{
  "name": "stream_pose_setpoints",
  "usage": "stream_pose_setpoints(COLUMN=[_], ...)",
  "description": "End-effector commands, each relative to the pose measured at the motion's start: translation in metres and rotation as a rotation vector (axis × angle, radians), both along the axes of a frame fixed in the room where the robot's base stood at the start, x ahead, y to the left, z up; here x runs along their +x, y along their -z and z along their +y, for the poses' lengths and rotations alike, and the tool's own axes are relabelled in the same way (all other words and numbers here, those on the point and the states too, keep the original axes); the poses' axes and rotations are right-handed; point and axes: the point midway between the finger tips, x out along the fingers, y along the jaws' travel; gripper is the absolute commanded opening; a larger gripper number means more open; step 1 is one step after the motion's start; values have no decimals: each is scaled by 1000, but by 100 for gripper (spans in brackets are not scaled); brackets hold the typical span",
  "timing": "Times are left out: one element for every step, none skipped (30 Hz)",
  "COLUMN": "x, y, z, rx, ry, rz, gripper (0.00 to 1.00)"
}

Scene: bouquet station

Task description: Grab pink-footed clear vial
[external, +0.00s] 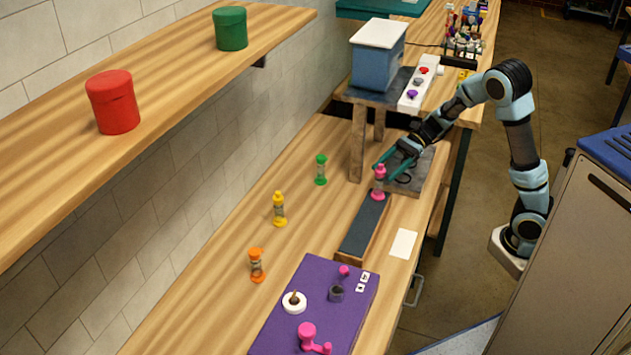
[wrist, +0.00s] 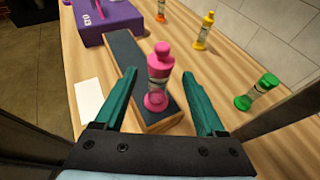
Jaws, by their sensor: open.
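The pink-footed clear vial (external: 378,183) stands upright at the far end of a dark-topped strip on the wooden table. It has a pink cap and a pink foot, with a clear middle. In the wrist view the vial (wrist: 158,77) stands between and just ahead of the teal fingers of my gripper (wrist: 158,88). The fingers are apart, with clear space on both sides of the vial. In the external view my gripper (external: 384,161) is right by the vial's top, coming from behind it.
The dark-topped strip (external: 363,223) runs toward a purple mat (external: 275,330). Green (external: 321,169), yellow (external: 279,209) and orange (external: 256,265) vials stand to the left. A small raised stand with a blue box (external: 377,62) is behind. A white card (external: 403,243) lies right of the strip.

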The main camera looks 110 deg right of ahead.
Motion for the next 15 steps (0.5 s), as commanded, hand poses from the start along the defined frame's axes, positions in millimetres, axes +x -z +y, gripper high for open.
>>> stream_pose_setpoints(x=[2, 3, 6, 9, 12, 17, 22, 27, 33, 37, 41, 46, 48, 51, 54], y=[0, 0, 0, -1, -1, 1, 3, 5, 7, 9, 11, 13, 15, 16, 17], z=[1, 1, 2, 3, 4, 6, 7, 8, 10, 11, 12, 13, 14, 15, 15], rx=[0, 0, 0, 0, 0, 2, 2, 3, 3, 3, 3, 3, 2, 2, 3], ry=[-1, 0, -1, -1, -2, -3, -3, -4, -4, -3, -3, -2, -2, -2, -1], rz=[0, 0, 0, 0, 1, 2, 2, 2, 2, 2, 3, 2, 2, 1, 1], gripper=[72, 72, 72, 72, 72, 72, 72, 72, 72, 72, 72, 72, 72, 72, 72])
